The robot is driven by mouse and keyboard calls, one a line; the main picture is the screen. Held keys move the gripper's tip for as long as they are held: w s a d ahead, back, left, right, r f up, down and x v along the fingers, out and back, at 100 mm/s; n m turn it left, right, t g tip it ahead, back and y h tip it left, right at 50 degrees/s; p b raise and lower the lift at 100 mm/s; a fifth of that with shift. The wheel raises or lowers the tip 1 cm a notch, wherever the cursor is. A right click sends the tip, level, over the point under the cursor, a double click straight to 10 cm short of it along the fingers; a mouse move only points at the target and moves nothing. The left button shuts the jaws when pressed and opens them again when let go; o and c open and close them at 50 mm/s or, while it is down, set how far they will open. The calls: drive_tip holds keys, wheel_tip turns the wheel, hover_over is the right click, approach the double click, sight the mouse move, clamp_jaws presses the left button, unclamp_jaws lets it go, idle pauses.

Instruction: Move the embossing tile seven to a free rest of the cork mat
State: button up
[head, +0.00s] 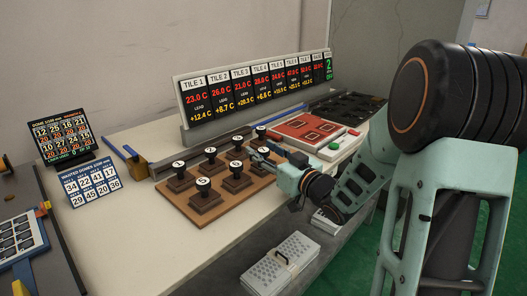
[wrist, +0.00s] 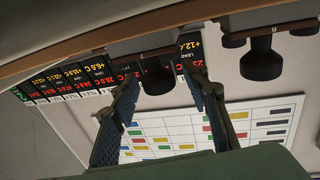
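Several dark tiles with black knob handles stand on a brown board (head: 178,207) that looks like the cork mat; some knobs carry white number tops. In the head view my gripper (head: 270,158) reaches over the board's right end and partly hides the tile there. The wrist view appears upside down. There my gripper (wrist: 165,100) is open, one finger on each side of a black knob handle (wrist: 158,78) with a 7 beside it, the embossing tile seven. Gaps show between fingers and handle. Another handle (wrist: 262,65) stands to the right, with what looks like a 6.
A red plate (head: 298,125) with outlined squares and a black tray (head: 345,107) lie right of the board. A display (head: 255,90) stands behind. Number cards (head: 90,182) stand at left. The pale tabletop (head: 130,240) is clear in front left.

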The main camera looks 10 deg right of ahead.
drive_tip(key=shift+s+d+r, duration=0.1)
drive_tip(key=shift+s+r, duration=0.05)
drive_tip(key=shift+r, duration=0.1)
drive_tip(key=p+v, duration=0.2)
drive_tip(key=v, duration=0.9)
drive_tip(key=shift+s+d, duration=0.15)
drive_tip(key=shift+s, duration=0.15)
